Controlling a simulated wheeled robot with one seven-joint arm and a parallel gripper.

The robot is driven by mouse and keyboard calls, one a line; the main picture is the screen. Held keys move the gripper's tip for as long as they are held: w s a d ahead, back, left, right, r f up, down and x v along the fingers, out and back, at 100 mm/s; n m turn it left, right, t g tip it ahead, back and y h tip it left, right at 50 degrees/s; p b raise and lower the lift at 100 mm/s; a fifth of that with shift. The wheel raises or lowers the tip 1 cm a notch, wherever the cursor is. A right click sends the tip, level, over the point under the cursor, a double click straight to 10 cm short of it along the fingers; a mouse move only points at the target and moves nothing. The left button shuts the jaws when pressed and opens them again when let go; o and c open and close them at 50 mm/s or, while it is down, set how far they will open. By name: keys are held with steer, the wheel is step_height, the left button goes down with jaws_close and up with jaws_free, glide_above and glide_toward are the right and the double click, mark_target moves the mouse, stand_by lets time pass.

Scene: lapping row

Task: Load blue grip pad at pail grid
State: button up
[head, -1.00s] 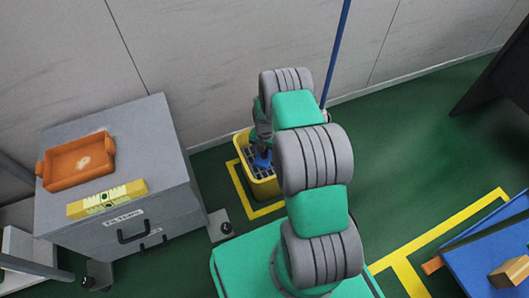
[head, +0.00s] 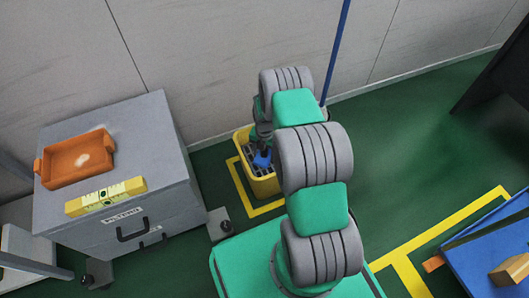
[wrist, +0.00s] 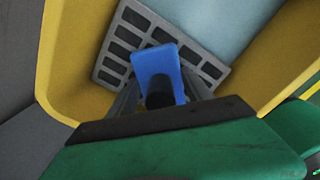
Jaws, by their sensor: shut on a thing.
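The yellow pail (head: 266,188) stands on the floor by the wall, with a grey grid (wrist: 124,40) inside it. My gripper (wrist: 160,92) is inside or just over the pail mouth, pointing down at the grid. It is shut on the blue grip pad (wrist: 157,62), which has a dark round part on the near side. The pad also shows in the head view (head: 262,159), in front of the grid. I cannot tell whether the pad touches the grid. My arm hides part of the pail's right side.
A grey drawer cabinet (head: 170,165) stands left of the pail, with an orange tray (head: 60,178) and a yellow level (head: 107,197) on top. A blue pole (head: 337,50) rises behind my arm. A blue table (head: 480,255) with a wooden block (head: 510,271) is at right.

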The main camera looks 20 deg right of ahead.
steer(key=shift+f+b, duration=1.15)
stand_by(2.1)
stand_by(0.5)
steer(key=shift+r+p, duration=2.45)
steer(key=shift+r, duration=1.1)
